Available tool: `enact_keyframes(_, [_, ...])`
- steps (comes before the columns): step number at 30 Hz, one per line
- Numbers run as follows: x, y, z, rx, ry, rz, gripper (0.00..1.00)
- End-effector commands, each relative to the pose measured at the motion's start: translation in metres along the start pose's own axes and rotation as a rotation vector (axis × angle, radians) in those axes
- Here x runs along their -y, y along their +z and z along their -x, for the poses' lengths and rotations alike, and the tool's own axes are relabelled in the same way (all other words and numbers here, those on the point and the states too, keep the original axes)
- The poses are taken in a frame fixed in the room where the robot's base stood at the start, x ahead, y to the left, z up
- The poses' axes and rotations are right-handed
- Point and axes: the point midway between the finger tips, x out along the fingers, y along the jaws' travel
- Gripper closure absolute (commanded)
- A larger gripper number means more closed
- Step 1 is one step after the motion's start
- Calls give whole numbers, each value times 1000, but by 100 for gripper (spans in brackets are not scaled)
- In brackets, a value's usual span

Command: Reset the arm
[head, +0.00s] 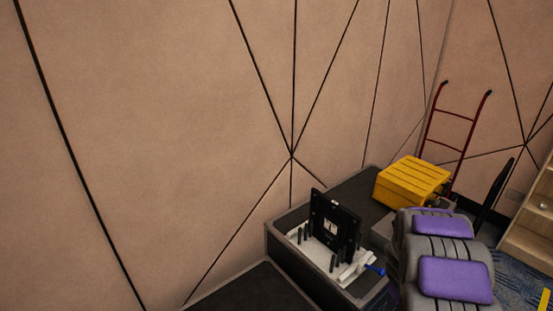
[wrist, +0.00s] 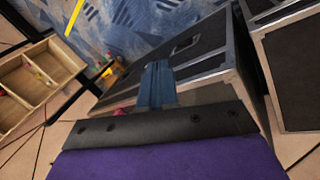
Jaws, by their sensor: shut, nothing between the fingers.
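My gripper (wrist: 157,68) shows in the wrist view as blue fingers held together, beyond the black and purple part of my arm. Nothing is between the fingers. They point toward the side of a dark case (wrist: 205,62) with metal edges; I cannot tell the gap. In the head view my padded grey and purple arm is at the lower right, and I cannot make out the fingers there for certain.
Dark cases (head: 350,199) stand along the panelled wall. A black device (head: 335,222) on a white base and a yellow box (head: 412,180) are on top. A red hand truck (head: 452,147) leans behind. A wooden shelf (head: 530,225) stands right, with blue carpet (head: 512,272) before it.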

Motion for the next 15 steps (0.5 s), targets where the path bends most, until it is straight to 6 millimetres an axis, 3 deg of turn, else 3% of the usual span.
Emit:
enact_keyframes(1, [-2, 2, 22, 5, 12, -17, 100])
enact_keyframes(8, [5, 28, 105, 63, 25, -94, 100])
enact_keyframes(15, [33, 67, 183, 116, -13, -162, 100])
